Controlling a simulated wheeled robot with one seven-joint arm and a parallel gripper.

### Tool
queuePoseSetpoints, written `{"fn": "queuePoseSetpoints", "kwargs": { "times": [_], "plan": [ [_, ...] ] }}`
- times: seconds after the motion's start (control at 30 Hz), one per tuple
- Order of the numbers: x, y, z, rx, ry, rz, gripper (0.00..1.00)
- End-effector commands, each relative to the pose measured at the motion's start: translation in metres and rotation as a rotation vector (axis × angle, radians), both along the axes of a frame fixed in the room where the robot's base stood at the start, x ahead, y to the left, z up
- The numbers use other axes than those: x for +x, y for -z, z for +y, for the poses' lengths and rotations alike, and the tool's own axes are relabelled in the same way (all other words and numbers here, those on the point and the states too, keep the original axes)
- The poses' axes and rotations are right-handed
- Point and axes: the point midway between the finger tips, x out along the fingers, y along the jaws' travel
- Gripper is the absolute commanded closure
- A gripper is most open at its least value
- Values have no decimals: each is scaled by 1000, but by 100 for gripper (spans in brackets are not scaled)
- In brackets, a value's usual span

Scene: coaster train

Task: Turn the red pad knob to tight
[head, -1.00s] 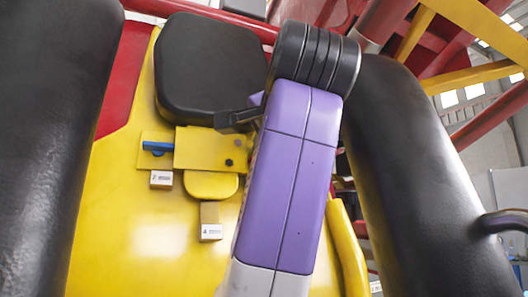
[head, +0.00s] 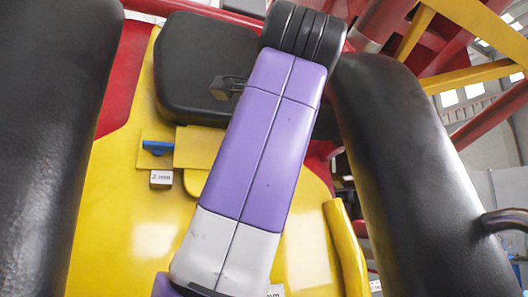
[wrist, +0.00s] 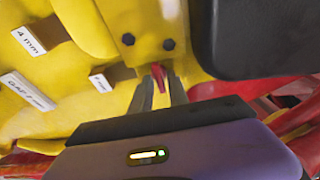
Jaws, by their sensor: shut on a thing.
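In the wrist view my gripper (wrist: 157,88) is shut on a small red piece, the red pad knob (wrist: 159,74), with one finger on each side of it. The knob sits at the edge of a yellow plate (wrist: 150,22) with dark bolts. Only the knob's tip shows between the fingers, and I cannot read its setting. In the head view my purple arm hides the knob and the fingers.
A black pad (head: 190,60) is close above; it fills the wrist view's upper right (wrist: 265,40). A blue lever (head: 157,147) and a white tag (head: 161,178) are left of my arm. Large black cushions (head: 50,140) flank both sides. A "4 mm" tag (wrist: 28,41) is at upper left.

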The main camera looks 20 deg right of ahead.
Motion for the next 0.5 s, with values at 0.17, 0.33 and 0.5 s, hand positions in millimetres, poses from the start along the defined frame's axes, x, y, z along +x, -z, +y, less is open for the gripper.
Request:
{"fn": "queuePoseSetpoints", "kwargs": {
  "times": [0.17, 0.33, 0.5],
  "plan": [
    [0, 1, -1, 4, 3, 2, 100],
    [0, 1, -1, 3, 3, 2, 70],
    [0, 1, -1, 1, 1, 2, 70]
  ]
}}
